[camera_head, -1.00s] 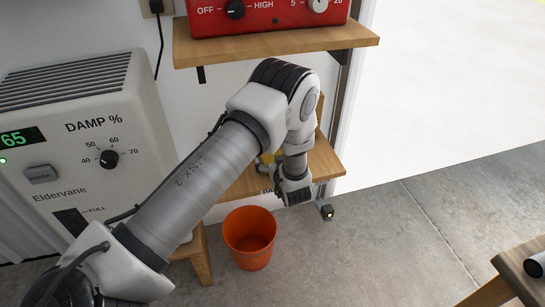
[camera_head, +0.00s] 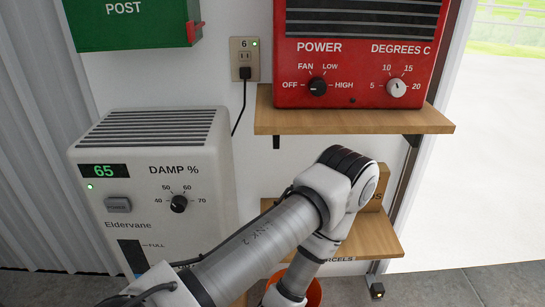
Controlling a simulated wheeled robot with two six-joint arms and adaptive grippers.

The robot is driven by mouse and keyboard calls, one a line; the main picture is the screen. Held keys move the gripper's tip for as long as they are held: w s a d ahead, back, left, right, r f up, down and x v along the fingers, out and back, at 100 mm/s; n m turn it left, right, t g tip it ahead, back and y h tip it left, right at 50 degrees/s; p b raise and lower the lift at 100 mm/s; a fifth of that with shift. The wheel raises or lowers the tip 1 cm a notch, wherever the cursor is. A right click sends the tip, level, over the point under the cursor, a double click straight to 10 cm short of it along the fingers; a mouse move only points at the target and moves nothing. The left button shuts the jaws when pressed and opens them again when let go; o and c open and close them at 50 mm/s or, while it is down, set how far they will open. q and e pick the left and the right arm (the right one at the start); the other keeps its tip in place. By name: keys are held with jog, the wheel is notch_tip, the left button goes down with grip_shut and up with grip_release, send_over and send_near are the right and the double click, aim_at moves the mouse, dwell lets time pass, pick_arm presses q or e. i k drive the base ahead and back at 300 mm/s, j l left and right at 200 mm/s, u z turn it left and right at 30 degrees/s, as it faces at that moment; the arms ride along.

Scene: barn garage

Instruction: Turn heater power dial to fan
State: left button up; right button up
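The red heater (camera_head: 355,45) stands on the upper wooden shelf at the upper right. Its black power dial (camera_head: 317,87) has the marks OFF, FAN, LOW and HIGH around it. The dial's pointer seems turned left toward OFF, but it is too small to be sure. A white temperature dial (camera_head: 396,88) sits to its right. My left arm crosses in front of the lower shelf, well below the heater, and bends down past the bottom edge. Neither gripper is in view. Nothing touches the power dial.
The upper shelf (camera_head: 350,121) juts out under the heater. A white dehumidifier (camera_head: 150,215) stands at left, below a green post box (camera_head: 130,22). An outlet (camera_head: 245,58) holds a plug. A lower shelf (camera_head: 370,238) and an orange bucket (camera_head: 313,292) are partly behind my arm.

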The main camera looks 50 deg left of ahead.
aim_at(318, 86)
jog(key=u, duration=1.25)
jog(key=k+j+z, duration=0.15)
jog(key=k+z, duration=0.2)
jog(key=k+j+z, duration=0.15)
jog(key=z, duration=0.2)
jog(key=k+l, duration=0.05)
jog(key=k, duration=0.05)
